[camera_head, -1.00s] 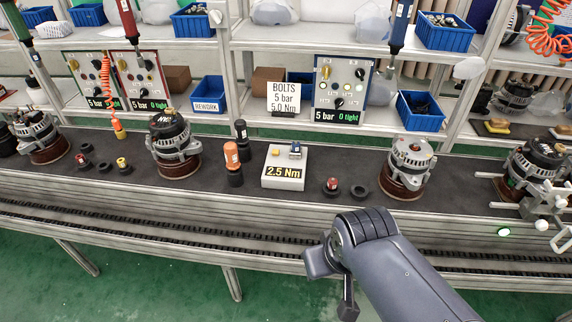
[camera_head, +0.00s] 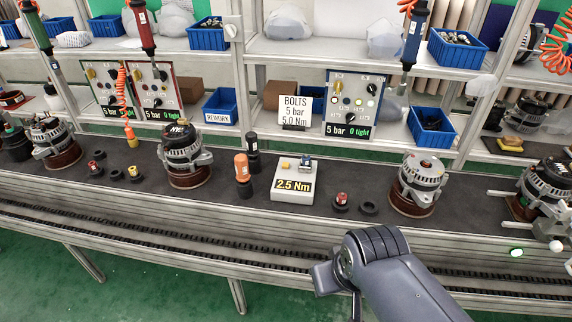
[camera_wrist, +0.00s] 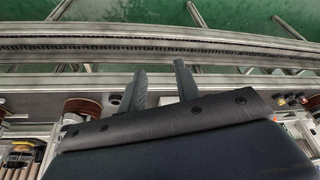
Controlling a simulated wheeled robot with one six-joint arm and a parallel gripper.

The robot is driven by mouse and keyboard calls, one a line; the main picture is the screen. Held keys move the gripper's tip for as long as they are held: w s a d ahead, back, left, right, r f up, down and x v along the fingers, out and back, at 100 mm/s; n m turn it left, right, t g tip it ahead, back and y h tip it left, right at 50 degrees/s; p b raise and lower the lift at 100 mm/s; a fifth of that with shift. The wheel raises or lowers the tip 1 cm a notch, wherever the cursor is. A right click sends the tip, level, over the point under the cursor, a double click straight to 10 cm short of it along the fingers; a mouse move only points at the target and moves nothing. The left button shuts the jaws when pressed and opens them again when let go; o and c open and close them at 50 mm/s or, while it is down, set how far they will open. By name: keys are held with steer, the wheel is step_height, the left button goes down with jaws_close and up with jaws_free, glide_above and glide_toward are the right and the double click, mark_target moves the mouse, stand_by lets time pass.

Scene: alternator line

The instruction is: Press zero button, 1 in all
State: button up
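A light grey tester box (camera_head: 292,195) with a yellow "2.5 Nm" display (camera_head: 293,185) sits on the dark bench top. A small yellow-orange part (camera_head: 286,165) and a blue-and-metal part (camera_head: 305,162) are on its top; no zero label is legible. My gripper (camera_wrist: 160,74) shows in the wrist view with its two fingers apart and nothing between them. It hangs over the bench's front edge and rails. In the head view my arm is in front of the bench, right of the tester, and the fingers cannot be made out.
An orange-topped tool (camera_head: 241,168) and a black one (camera_head: 253,145) stand left of the tester. A red-topped part (camera_head: 341,200) and a black ring (camera_head: 369,207) lie right of it. Alternators stand at left (camera_head: 182,150) and right (camera_head: 418,180). A control panel (camera_head: 354,108) stands behind.

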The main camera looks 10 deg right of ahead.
jaws_close()
stand_by(1.3)
